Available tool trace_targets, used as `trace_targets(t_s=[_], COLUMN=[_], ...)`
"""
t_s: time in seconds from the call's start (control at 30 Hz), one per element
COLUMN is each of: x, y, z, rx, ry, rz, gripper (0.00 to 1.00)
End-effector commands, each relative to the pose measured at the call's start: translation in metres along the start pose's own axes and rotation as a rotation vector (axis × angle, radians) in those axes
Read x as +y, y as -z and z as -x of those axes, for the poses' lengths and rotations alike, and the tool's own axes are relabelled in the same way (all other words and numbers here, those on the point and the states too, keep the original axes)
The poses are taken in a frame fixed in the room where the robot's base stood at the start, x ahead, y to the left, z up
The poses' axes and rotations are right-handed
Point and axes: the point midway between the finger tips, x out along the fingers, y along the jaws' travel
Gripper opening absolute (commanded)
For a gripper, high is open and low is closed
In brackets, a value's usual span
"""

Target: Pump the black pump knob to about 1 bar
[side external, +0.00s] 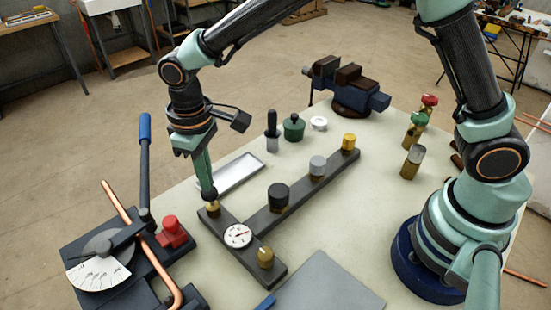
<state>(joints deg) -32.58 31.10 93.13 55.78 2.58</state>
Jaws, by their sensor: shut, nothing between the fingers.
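My gripper (206,186) is shut and points straight down. Its closed fingertips are at the top of a small black knob (209,194) on a brass stem, at the far left end of a dark bar. They seem to touch the knob, though I cannot tell whether there is a small gap. The knob sits low, close to its brass base. A round white pressure gauge (238,236) stands on the same bar, nearer the camera; its needle is too small to read. A larger black cap (278,194) sits on the joining bar to the right.
Grey (318,165) and yellow (349,141) caps line the joining bar. A pipe bender (100,258) with a blue-handled lever (145,160) is at left. A metal tray (238,173) lies behind; a vise (350,88) stands at the back.

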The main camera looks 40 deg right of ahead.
Motion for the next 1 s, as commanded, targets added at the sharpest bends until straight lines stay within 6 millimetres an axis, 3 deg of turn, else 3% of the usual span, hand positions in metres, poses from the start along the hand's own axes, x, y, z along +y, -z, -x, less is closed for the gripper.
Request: trace_targets(t_s=[1.0], x=[0.0], y=[0.0002], z=[-0.0087], rx=[0.001], ry=[0.0], rz=[0.0], gripper=[0.0])
